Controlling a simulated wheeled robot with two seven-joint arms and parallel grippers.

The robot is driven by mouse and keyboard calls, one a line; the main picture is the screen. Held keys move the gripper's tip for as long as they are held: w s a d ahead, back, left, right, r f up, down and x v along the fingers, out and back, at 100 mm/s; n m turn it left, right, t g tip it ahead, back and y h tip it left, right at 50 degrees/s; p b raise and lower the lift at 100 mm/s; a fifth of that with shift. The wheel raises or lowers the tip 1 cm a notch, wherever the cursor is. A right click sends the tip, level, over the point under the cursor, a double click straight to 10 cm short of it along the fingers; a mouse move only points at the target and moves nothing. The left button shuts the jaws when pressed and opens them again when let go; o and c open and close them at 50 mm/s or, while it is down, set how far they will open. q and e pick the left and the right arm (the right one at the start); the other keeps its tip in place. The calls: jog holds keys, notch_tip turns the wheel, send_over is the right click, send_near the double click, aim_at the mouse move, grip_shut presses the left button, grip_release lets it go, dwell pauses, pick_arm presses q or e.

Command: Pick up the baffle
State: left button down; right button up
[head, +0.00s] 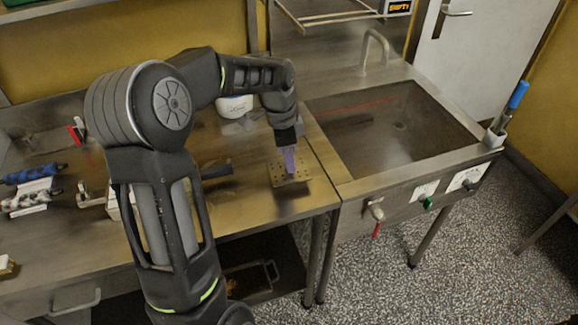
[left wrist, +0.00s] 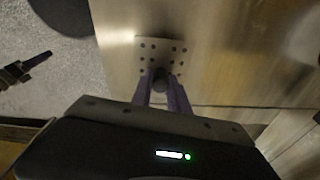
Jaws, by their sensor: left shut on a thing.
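The baffle is a small square metal plate with several holes (head: 278,177) and a dark knob in its middle. It is at the right end of the steel table, beside the sink. My left gripper (head: 290,160) points down over it, its purple-grey fingers shut on the knob. In the left wrist view the plate (left wrist: 155,44) shows just beyond the fingers of my left gripper (left wrist: 161,84), with the round knob between them. I cannot tell whether the plate touches the table. A dark piece (left wrist: 22,73) at the left of the wrist view may be my right gripper; its jaws are unclear.
A steel sink basin (head: 390,125) with a tap (head: 376,48) adjoins the table on the right. A white tub (head: 235,105) stands behind my left arm. Blue-handled and other tools (head: 34,176) lie at the left. The steel around the baffle is clear.

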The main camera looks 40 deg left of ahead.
pick_arm(q)
notch_tip(320, 180, up, 8)
jog(key=shift+f+b, duration=0.25)
jog(key=shift+b, duration=0.15)
jog(key=shift+f, duration=0.1)
